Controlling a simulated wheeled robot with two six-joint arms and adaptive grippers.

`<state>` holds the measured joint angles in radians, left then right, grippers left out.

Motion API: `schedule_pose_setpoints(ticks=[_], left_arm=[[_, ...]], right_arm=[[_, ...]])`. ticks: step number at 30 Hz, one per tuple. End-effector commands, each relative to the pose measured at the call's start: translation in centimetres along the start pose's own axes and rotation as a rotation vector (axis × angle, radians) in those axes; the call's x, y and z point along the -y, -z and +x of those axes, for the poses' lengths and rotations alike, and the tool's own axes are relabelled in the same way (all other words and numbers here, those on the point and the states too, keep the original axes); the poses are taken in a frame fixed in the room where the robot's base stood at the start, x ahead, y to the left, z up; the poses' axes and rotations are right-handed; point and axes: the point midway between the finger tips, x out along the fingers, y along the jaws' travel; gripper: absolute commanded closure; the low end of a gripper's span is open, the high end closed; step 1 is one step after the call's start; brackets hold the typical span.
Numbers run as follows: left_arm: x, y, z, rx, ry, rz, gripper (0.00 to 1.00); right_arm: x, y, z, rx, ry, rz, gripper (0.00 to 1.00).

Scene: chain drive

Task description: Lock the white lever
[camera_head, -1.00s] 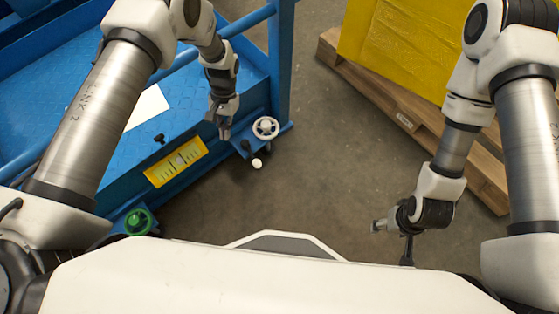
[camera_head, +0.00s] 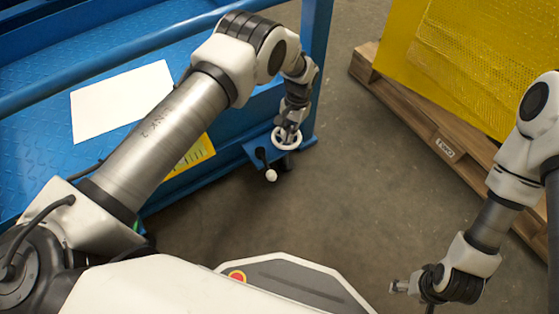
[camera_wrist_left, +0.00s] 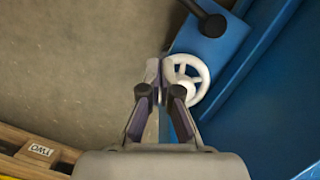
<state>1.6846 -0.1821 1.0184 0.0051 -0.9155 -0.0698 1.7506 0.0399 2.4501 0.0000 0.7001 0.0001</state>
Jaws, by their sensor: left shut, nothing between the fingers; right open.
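The lever (camera_head: 266,166) has a black arm and a white ball knob, and hangs off the front of a blue bracket. In the left wrist view its black hub and part of its arm (camera_wrist_left: 212,24) show at the top; the knob is out of frame. A white handwheel (camera_head: 278,142) sits beside it on the bracket; it also shows in the wrist view (camera_wrist_left: 203,73). My left gripper (camera_head: 289,134) is shut and empty at the handwheel, apart from the lever; its fingertips (camera_wrist_left: 160,75) partly overlap the rim. Contact is unclear. My right gripper (camera_head: 412,296) is open, low at right.
The blue platform (camera_head: 40,75) with rails carries a white sheet (camera_head: 118,100) and a yellow gauge panel (camera_head: 200,150), partly hidden by my left arm. A wooden pallet (camera_head: 420,115) with a yellow load stands at the right. The floor between is clear.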

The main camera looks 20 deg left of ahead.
Motion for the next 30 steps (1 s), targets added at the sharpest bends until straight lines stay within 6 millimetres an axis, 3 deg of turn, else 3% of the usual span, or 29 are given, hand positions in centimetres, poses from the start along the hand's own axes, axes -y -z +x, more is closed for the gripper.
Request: schedule_pose_setpoints(ticks=[5,17,18,24,30], left_arm=[[0.0,0.0,2.2,0.002,0.000,0.000,1.00],[0.0,0.0,10.9,0.003,0.000,-0.001,1.00],[0.0,-0.9,10.1,0.003,0.000,-0.001,1.00],[0.0,-3.4,10.2,0.001,0.000,0.000,1.00],[0.0,-4.1,10.2,0.001,0.000,0.000,1.00]], right_arm=[[0.0,0.0,1.0,0.000,0.000,0.000,0.33],[0.0,0.0,4.6,0.001,0.000,0.000,0.33],[0.0,-0.1,4.2,0.001,0.000,0.000,0.33],[0.0,0.0,4.5,0.000,0.000,0.000,0.33],[0.0,0.0,4.5,0.001,0.000,0.000,0.33]])
